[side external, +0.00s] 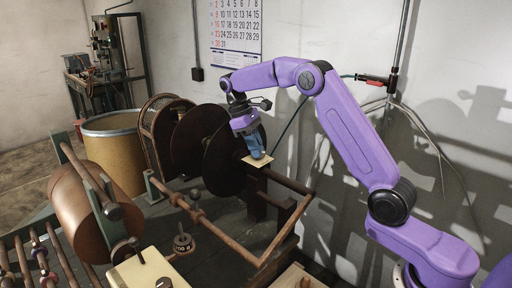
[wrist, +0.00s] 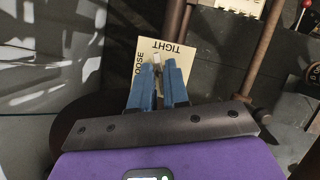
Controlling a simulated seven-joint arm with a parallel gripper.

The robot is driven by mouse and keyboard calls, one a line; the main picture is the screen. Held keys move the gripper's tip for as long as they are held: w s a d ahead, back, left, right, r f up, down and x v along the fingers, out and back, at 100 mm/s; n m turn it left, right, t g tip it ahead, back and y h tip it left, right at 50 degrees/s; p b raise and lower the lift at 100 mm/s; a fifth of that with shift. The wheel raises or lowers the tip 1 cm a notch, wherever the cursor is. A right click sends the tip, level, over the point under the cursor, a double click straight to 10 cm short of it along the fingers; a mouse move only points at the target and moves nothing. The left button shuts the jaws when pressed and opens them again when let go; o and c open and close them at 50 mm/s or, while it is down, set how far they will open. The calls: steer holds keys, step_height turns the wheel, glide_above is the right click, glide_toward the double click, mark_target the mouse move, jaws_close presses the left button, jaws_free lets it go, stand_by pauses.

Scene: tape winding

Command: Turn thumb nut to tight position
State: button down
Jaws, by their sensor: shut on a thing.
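A cream card (wrist: 178,46) marked TIGHT along its far edge and LOOSE, partly covered, along its left edge lies under my gripper (wrist: 158,78) in the wrist view. The card (side external: 258,161) also shows in the side view, beside the large dark discs. My gripper (side external: 258,155) points down at the card, its blue fingers close together. It is shut on the thumb nut (wrist: 157,59), of which only a small pale part shows at the fingertips. The rest of the nut is hidden by the fingers. The pale part points roughly toward the TIGHT edge, slightly left of that word.
Large dark discs (side external: 204,142) stand close to the left of my gripper. A rusty rod frame (side external: 285,225) runs in front and to the right. A copper-coloured roller (side external: 85,195) and a drum (side external: 117,150) stand at the left. The wall is behind.

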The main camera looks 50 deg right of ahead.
steer(key=c, duration=1.2)
jaws_free()
steer(key=shift+v, duration=3.75)
steer(key=shift+c, duration=0.5)
